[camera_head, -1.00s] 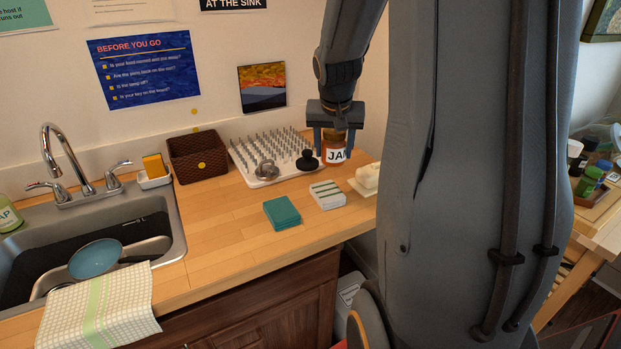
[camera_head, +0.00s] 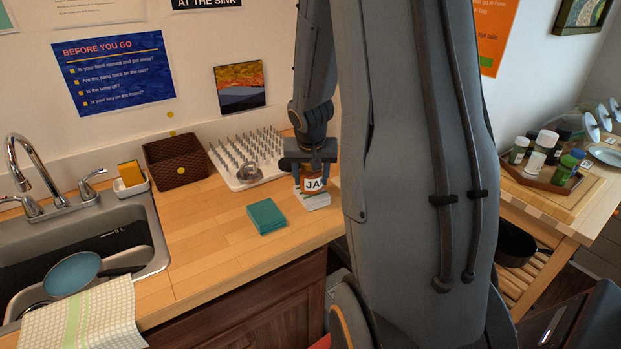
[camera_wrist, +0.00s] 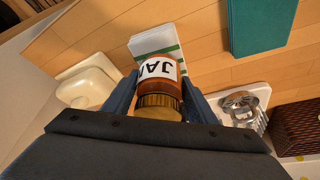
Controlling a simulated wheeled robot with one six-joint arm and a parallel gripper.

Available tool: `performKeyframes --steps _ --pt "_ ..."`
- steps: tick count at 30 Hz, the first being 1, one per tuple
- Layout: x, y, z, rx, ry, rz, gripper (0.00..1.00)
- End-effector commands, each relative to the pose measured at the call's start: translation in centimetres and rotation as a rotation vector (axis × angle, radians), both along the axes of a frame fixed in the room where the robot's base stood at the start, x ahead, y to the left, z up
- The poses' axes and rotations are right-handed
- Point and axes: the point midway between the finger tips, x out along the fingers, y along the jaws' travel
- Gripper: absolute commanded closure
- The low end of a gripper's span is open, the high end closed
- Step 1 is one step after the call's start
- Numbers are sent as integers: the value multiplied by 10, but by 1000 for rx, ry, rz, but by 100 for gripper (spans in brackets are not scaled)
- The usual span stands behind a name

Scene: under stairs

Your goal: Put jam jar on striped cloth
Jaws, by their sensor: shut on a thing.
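The jam jar, amber with a white label reading JAM, is in my gripper (camera_head: 310,172) in the head view; its label (camera_head: 314,185) faces the camera. The jar (camera_wrist: 160,75) also shows in the wrist view, with its gold lid between the two fingers (camera_wrist: 158,100). My gripper is shut on the jar. The striped cloth (camera_head: 318,204), small, folded and white with green stripes, lies on the wooden counter just under and in front of the jar. It also shows beyond the jar in the wrist view (camera_wrist: 153,42). I cannot tell whether jar and cloth touch.
A teal folded cloth (camera_head: 266,216) lies left of the striped cloth. A white pegged rack (camera_head: 226,160) with a metal item and a brown basket (camera_head: 176,172) stand behind. A white dish (camera_wrist: 85,88) is near in the wrist view. The sink (camera_head: 152,238) is at left.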

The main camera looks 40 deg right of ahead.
Motion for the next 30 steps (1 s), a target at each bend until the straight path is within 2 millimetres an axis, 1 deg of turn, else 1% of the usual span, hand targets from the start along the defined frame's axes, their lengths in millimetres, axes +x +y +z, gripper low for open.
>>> performKeyframes --steps 7,12,13,15,16,26,28,30 --pt "0 -1 1 -1 -3 -1 94" --pt "1 -1 -3 -1 -3 -1 94" --pt "0 -1 -3 0 -1 -1 43" --pt "0 -1 -3 0 -1 -1 31" --pt "0 -1 -3 0 -1 -1 29" --pt "0 -1 -1 0 -1 -1 29" --pt "0 -1 2 0 -1 -1 29" --pt "-2 1 10 -2 -4 -2 29"
